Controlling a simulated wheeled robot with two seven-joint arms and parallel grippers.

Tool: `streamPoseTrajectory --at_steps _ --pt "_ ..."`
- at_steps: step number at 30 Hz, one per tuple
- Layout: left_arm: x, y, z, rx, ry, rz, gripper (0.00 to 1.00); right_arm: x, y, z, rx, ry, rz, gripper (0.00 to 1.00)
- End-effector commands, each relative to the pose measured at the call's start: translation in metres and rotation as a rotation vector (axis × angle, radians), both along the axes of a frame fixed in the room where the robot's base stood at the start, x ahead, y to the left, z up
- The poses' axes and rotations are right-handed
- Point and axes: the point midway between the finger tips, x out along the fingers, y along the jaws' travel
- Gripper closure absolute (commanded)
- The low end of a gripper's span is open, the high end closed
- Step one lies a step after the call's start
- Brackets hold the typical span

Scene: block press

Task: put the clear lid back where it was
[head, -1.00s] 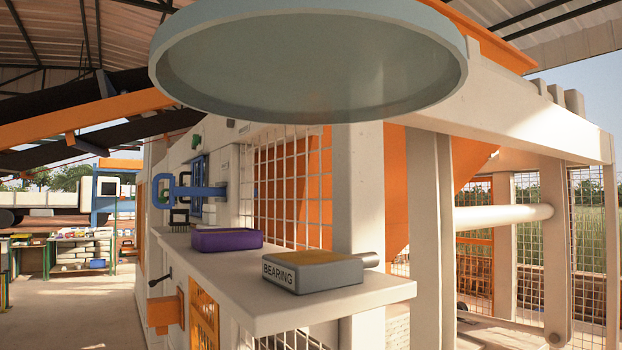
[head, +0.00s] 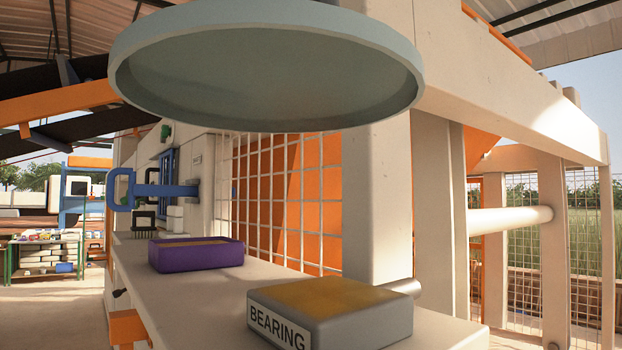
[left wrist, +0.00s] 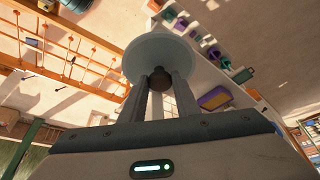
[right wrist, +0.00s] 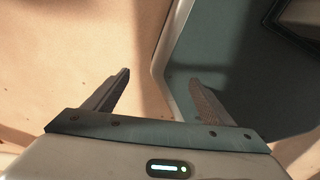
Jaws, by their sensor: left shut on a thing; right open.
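The lid (head: 265,75) is a wide grey-blue disc with a raised rim. In the head view I see it from below, across the top of the picture, high above the shelf. In the left wrist view, the pale round lid (left wrist: 150,48) has a dark knob (left wrist: 158,78). My left gripper (left wrist: 160,80) is shut on this knob. The lid hides my left arm and gripper in the head view. My right gripper (right wrist: 160,85) is open with nothing between its fingers, and it is not in the head view.
A pale shelf (head: 185,312) carries a purple tray (head: 197,256) and a grey block marked BEARING (head: 330,308). A blue handle (head: 155,190) sticks out further back. A wire mesh (head: 275,185) and thick posts stand behind the shelf. Open floor lies at left.

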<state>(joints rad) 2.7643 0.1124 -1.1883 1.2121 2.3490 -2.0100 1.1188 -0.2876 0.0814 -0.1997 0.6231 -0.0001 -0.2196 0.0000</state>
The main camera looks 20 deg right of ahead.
Motion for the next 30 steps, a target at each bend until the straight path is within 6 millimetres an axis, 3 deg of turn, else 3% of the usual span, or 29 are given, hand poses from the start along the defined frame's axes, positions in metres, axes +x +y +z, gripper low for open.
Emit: streamPoseTrajectory --at_steps 11,16,22,30 --pt "0.000 0.000 0.000 0.000 -0.001 -0.001 0.97 -0.028 -0.001 -0.001 -0.001 0.033 0.000 0.23" --pt "0.009 -0.005 -0.007 0.001 0.001 -0.001 0.97 -0.024 0.000 -0.003 -0.001 0.027 0.000 0.23" --pt "0.035 -0.021 -0.024 0.001 0.002 0.000 0.97 -0.009 0.003 -0.002 0.003 0.010 -0.001 0.23" --pt "0.078 -0.046 -0.053 0.002 0.000 0.001 0.97 -0.010 0.004 0.013 0.004 0.011 -0.001 0.23"
